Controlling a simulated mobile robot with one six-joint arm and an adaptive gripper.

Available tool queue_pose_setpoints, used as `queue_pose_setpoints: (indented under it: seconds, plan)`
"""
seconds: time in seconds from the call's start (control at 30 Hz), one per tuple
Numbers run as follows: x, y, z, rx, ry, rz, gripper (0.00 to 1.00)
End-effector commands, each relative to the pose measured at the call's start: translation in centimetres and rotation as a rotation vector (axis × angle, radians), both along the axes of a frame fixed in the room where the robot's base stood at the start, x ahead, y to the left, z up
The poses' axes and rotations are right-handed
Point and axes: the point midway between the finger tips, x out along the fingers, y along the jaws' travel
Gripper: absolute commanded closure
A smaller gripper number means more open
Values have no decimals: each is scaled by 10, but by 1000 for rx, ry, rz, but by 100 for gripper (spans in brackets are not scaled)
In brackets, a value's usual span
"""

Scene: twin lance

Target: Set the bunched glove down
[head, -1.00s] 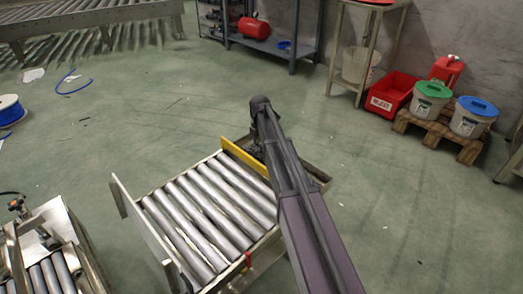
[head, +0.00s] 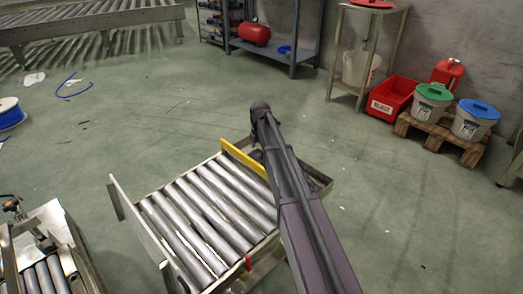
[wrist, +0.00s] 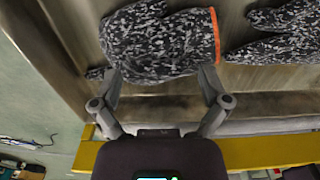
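In the wrist view, a glove (wrist: 155,42) in black-and-white mottled knit with an orange cuff edge lies on a brown, worn surface. My gripper (wrist: 160,76) is at its near edge with its two fingers wide apart. The fingertips meet or pass under the glove's edge, and their ends are partly hidden. I cannot tell whether they touch it firmly. A second mottled glove (wrist: 280,35) lies to the right, partly out of frame. In the head view my arm hides the gripper and most of the tray (head: 318,172) beyond the yellow rail.
A yellow rail (head: 243,157) edges the roller conveyor (head: 205,220); the rail also crosses the bottom of the wrist view (wrist: 265,152). A red bin (head: 392,97) and lidded buckets on a pallet (head: 440,138) stand at the back right. The floor between is mostly clear.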

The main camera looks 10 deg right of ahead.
Motion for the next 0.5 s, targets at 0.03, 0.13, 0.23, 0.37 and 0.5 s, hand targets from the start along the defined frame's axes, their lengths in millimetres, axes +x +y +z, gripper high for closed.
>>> queue_pose_setpoints:
  seconds: [0.03,0.13,0.23,0.37,0.5]
  plan:
    - [0,0,0,0,0,0,0]
    - [0,0,0,0,0,0,0]
    - [0,0,0,0,0,0,0]
    - [0,0,1,0,0,0,0]
    - [0,0,3,0,0,0,0]
